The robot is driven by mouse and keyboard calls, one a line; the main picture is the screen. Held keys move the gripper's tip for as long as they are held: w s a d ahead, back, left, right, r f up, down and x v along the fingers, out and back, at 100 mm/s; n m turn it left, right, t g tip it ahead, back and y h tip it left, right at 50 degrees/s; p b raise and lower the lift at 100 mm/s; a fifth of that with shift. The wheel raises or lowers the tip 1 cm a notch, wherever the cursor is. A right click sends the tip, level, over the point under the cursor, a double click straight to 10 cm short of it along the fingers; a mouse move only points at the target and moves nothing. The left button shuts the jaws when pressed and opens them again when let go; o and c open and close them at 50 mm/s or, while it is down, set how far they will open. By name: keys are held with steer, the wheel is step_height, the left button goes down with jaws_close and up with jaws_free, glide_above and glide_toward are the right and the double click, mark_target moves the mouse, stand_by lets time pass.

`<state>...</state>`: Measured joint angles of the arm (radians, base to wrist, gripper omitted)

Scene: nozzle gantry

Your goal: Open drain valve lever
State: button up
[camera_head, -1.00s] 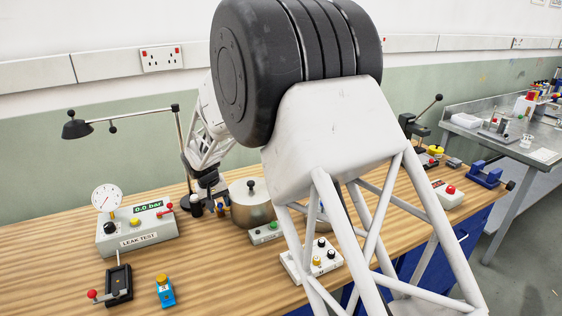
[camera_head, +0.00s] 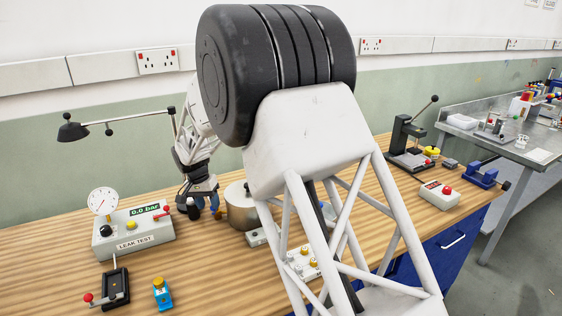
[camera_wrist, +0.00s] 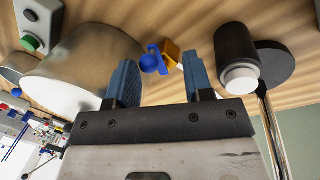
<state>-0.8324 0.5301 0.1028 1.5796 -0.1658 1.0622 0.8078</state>
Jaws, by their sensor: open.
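A small brass-coloured block with a blue lever and round blue knob (camera_wrist: 152,62), which looks like the valve, lies ahead of my gripper in the wrist view. It appears between the two blue fingertips, apart from both. My gripper (camera_head: 199,205) is open, its fingers pointing down towards the bench beside the metal pot in the head view. It also shows in the wrist view (camera_wrist: 162,72) with nothing between its pads. A second lever, red, sits on the right of the leak test box (camera_head: 135,233). Whether any fingertip is near the bench surface I cannot tell.
The metal pot (camera_head: 240,208) stands close to the right of my gripper, and at left in the wrist view (camera_wrist: 80,70). A black cylinder with a white end (camera_wrist: 236,55) is at right there. A desk lamp (camera_head: 72,130) stands behind. Open wood lies at front left.

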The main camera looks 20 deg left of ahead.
step_height(320, 180, up, 7)
steer(key=a, duration=0.1)
steer(key=d+r+m, duration=0.1)
steer(key=d+r, duration=0.3)
steer(key=d, duration=0.4)
steer(key=d+r+m, duration=0.1)
steer(key=d+r, duration=0.3)
steer(key=d, duration=0.5)
steer(key=w+d+r+y, duration=0.1)
steer(key=d+r, duration=0.3)
steer(key=d, duration=0.5)
steer(key=shift+r+m, duration=0.2)
steer(key=shift+m, duration=0.2)
steer(key=shift+d, duration=0.1)
steer(key=shift+w, duration=0.1)
steer(key=s+a+f+n, duration=0.1)
steer(key=a+f+n, duration=0.2)
steer(key=a, duration=0.9)
steer(key=a+f+n, duration=0.3)
steer(key=a+f, duration=0.7)
steer(key=a, duration=0.3)
steer(key=shift+s+n+t+h, duration=0.3)
steer(key=shift+s+t+h, duration=0.1)
steer(key=shift+f, duration=0.1)
